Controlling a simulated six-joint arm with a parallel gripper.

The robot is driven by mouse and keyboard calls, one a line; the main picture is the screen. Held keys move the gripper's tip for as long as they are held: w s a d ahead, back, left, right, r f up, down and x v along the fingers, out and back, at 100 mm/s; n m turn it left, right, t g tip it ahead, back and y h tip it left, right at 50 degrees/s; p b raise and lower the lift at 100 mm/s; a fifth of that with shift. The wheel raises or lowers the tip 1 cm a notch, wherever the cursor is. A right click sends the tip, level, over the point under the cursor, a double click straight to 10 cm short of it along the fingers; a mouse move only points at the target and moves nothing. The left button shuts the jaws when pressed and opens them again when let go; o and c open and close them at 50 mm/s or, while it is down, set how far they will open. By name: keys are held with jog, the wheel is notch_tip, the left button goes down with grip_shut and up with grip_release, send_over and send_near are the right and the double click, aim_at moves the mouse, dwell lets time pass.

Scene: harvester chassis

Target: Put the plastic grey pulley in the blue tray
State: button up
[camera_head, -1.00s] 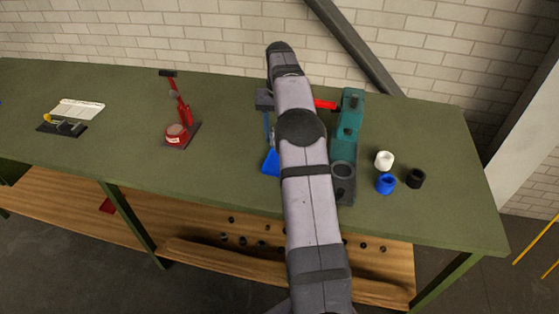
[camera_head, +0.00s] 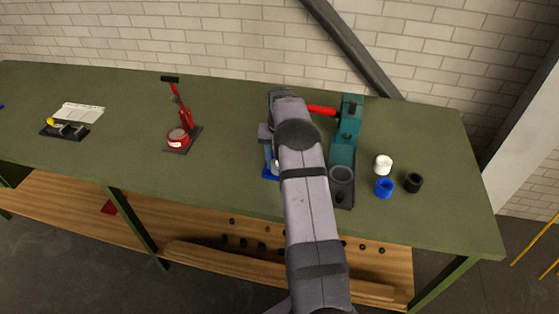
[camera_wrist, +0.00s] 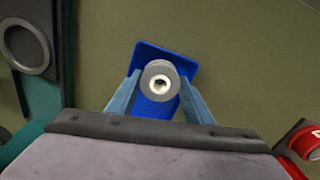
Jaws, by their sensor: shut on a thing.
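In the wrist view, my gripper (camera_wrist: 160,88) is shut on the grey pulley (camera_wrist: 160,68), a round grey piece with a pale hub and a dark centre hole. The pulley sits between the two blue-grey fingers. The blue tray (camera_wrist: 146,50) lies beyond the pulley in this view and is partly covered by it; I cannot tell how large the gap between them is. In the head view, my arm hides the pulley's grip and most of the tray; a blue edge of the tray (camera_head: 268,177) shows left of my arm.
A teal press with a red handle (camera_head: 350,125) stands close to the right of my arm. White (camera_head: 383,165), blue (camera_head: 384,188) and black (camera_head: 413,183) cylinders stand farther right. A red tool on a dark base (camera_head: 180,135) stands to the left, with clear green bench between.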

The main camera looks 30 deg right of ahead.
jog(key=shift+f, duration=0.1)
jog(key=shift+f, duration=0.15)
jog(key=o, duration=0.7)
notch_tip(320, 180, up, 12)
jog(key=shift+r+b, duration=0.15)
jog(key=shift+b, duration=1.05)
jog(key=shift+a, duration=0.1)
